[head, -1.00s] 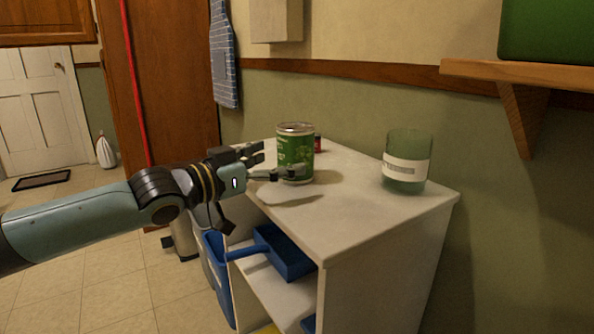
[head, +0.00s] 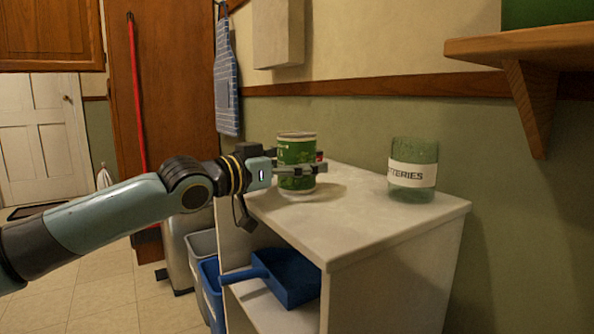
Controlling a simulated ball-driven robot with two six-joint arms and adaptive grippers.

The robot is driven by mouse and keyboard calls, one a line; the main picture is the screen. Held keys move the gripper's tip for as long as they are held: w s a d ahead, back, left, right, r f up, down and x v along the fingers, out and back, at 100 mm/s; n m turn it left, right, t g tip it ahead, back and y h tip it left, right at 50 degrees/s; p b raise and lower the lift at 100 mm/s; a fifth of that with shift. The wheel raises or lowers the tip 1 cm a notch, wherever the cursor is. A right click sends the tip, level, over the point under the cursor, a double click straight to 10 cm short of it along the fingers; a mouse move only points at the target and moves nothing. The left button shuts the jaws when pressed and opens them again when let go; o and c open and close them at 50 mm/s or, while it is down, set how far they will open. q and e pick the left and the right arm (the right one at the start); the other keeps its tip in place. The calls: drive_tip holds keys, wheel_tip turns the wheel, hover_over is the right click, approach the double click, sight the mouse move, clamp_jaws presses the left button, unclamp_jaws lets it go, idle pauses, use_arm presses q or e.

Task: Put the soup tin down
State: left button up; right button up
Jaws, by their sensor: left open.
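The green soup tin (head: 296,150) stands upright on the white top of the shelf unit (head: 345,222), near its left edge. My left gripper (head: 318,163) reaches in from the left at the tin's height, with its fingers open. One finger crosses the front of the tin's lower half, and the other is mostly hidden behind it. I cannot tell whether either finger touches the tin. My right gripper is not in view.
A green glass jar with a white batteries label (head: 412,164) stands at the right of the top. A small red thing shows partly behind the tin. A blue dustpan (head: 290,280) lies on the shelf below. The top's front middle is clear.

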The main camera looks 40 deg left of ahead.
use_arm(q)
drive_tip(key=c, duration=1.5)
drive_tip(key=shift+c, duration=1)
drive_tip(key=shift+r, duration=0.1)
